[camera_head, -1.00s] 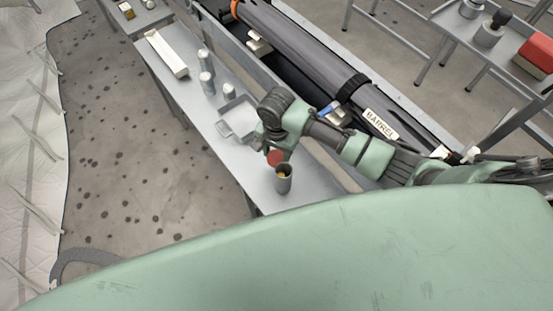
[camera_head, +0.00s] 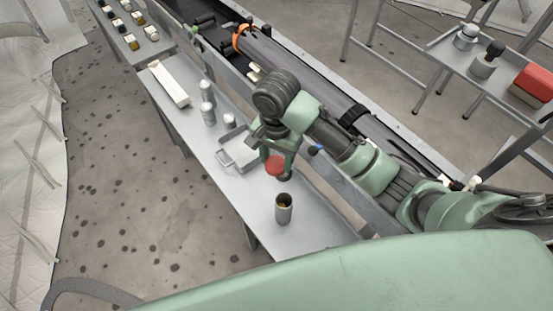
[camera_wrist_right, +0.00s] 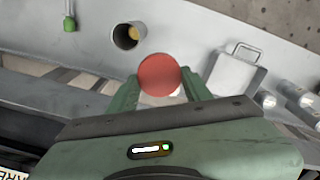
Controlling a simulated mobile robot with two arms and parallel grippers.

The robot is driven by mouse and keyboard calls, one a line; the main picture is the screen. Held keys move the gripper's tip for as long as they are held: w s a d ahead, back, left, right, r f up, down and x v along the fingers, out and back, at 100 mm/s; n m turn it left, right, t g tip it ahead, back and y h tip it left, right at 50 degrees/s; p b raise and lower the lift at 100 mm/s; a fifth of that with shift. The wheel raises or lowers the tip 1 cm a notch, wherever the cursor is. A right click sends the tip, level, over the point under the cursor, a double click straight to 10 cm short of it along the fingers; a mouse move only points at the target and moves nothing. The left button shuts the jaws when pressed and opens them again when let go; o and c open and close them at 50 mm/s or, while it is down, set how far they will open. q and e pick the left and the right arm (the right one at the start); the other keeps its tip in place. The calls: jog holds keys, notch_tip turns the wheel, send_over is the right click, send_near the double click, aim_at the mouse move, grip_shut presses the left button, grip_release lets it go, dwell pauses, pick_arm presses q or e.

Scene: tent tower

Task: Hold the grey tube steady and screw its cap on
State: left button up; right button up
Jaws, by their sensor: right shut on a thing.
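The grey tube (camera_head: 284,210) stands upright and open-topped on the bench, with something yellowish inside its mouth. It also shows in the right wrist view (camera_wrist_right: 127,36). The red cap (camera_head: 275,165) is held by my right gripper (camera_head: 279,160), above the bench and beyond the tube, apart from it. In the right wrist view the round red cap (camera_wrist_right: 159,75) sits between the two green fingers, which are shut on it. My left gripper is not in view, and nothing holds the tube.
A metal tray (camera_head: 238,150) with a handle lies on the bench (camera_head: 215,165) beyond the tube. Grey canisters (camera_head: 208,112) and a long white box (camera_head: 168,83) stand farther back. A long dark barrel (camera_head: 300,70) runs along the right side. Bare bench surrounds the tube.

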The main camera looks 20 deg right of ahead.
jog(key=shift+r, duration=0.3)
jog(key=r+n, duration=0.1)
jog(key=r, duration=0.1)
jog(key=d+r+n, duration=0.1)
jog(key=r, duration=0.1)
jog(key=s+d+r+n+b, duration=0.1)
jog(key=r+n, duration=0.1)
jog(key=shift+s+d+r, duration=0.1)
jog(key=shift+r, duration=0.1)
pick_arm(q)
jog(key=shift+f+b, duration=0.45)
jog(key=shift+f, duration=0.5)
pick_arm(e)
jog(key=s+d+r+n, duration=0.3)
jog(key=s+r+n, duration=0.1)
jog(key=s, duration=0.3)
jog(key=shift+r+n, duration=0.35)
jog(key=shift+n, duration=0.05)
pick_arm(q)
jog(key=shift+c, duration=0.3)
